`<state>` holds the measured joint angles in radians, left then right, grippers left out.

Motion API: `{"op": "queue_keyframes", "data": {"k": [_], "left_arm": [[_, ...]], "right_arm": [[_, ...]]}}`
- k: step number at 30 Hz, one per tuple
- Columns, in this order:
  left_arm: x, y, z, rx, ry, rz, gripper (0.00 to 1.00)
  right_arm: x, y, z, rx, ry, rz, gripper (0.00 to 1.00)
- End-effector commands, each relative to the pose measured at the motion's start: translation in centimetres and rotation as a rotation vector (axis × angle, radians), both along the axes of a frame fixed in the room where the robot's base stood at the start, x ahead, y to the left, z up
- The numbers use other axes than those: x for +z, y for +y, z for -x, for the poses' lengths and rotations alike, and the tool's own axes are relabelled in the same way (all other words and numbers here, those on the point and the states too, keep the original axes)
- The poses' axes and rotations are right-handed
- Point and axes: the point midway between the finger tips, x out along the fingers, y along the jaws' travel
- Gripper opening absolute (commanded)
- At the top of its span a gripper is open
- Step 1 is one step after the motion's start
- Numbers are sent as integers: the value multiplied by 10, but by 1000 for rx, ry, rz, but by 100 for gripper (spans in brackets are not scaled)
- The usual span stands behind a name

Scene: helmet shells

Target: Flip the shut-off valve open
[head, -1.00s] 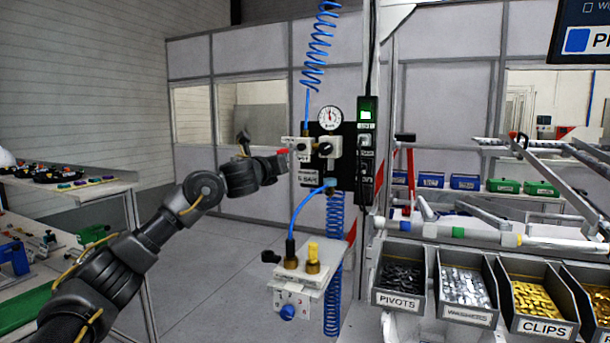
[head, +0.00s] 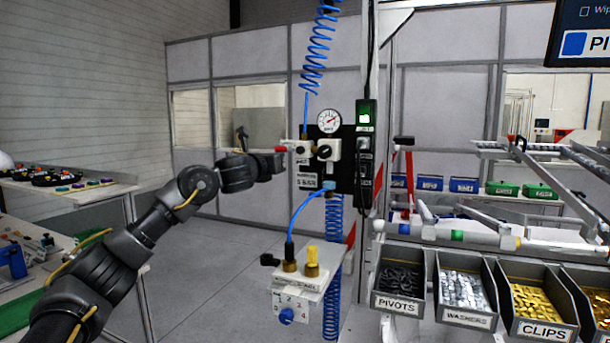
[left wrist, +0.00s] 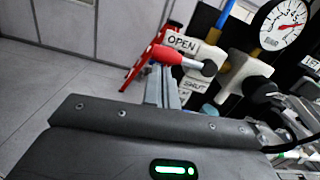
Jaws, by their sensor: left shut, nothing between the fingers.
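The shut-off valve (head: 303,149) is a pale block on the black panel left of the pressure gauge. Its red-tipped lever (head: 281,149) points left, roughly level; in the left wrist view the red grip (left wrist: 165,54) lies by the OPEN label (left wrist: 182,41), with the SHUT label (left wrist: 194,85) lower down. My left gripper (head: 276,163) is just below and left of the lever. In the left wrist view its fingers (left wrist: 161,85) are shut and empty, their tips close under the red grip; whether they touch it is unclear. My right gripper is out of view.
The pressure gauge (head: 329,121) and a dark knob (head: 324,151) sit right of the valve. A blue hose and a small bracket shelf (head: 307,278) with brass fittings are below. Parts bins (head: 402,289) stand at lower right. The floor left of the panel is clear.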

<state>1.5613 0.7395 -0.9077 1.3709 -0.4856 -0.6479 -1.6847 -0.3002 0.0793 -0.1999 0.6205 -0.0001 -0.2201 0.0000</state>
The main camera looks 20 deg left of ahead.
Motion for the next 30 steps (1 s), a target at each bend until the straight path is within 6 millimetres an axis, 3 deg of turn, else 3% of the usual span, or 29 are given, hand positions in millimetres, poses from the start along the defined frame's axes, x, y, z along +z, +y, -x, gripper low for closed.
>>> {"op": "queue_keyframes", "data": {"k": [7, 14, 15, 21, 30], "left_arm": [[-8, 0, 1, 0, 0, 0, 0], [-52, -3, 4, -3, 1, -1, 0], [-44, -2, 15, -4, -4, -1, 0], [-44, -4, 59, -7, -5, -2, 0], [-44, -4, 98, -7, -1, 0, 0]], "right_arm": [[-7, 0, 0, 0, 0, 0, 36], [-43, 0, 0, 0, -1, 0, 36], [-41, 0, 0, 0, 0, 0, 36], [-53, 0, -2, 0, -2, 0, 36], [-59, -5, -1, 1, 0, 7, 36]]}}
